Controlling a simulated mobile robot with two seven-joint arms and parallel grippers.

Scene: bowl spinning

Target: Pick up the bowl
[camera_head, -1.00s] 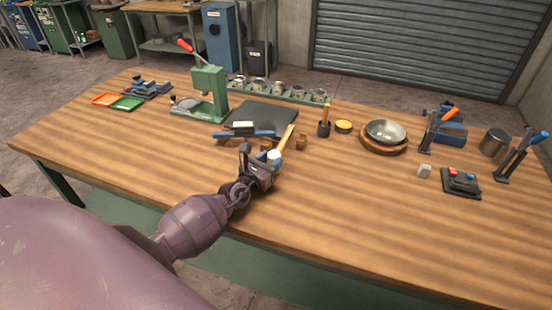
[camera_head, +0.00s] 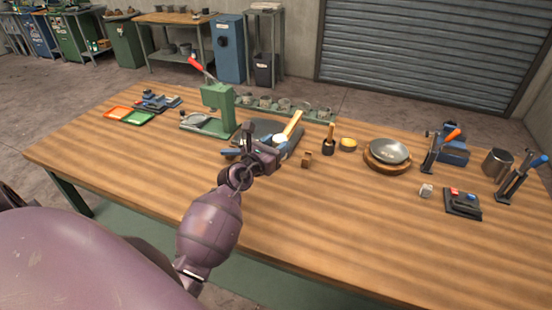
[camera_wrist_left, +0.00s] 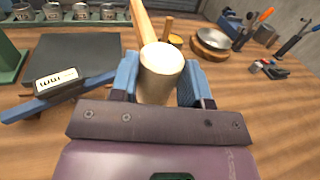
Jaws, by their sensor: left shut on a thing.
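My left gripper (camera_head: 276,145) is well to the left of the bowl, over the table. Its blue fingers are shut on a mallet-like tool with a pale round head (camera_wrist_left: 163,62) and a wooden handle (camera_head: 294,123), which points away from me. The gripper and arm hide part of the dark mat behind. My right gripper is in no view.
A green press (camera_head: 217,108) stands at left. Orange-handled tool (camera_head: 441,149) stands right of the bowl. The front table is clear.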

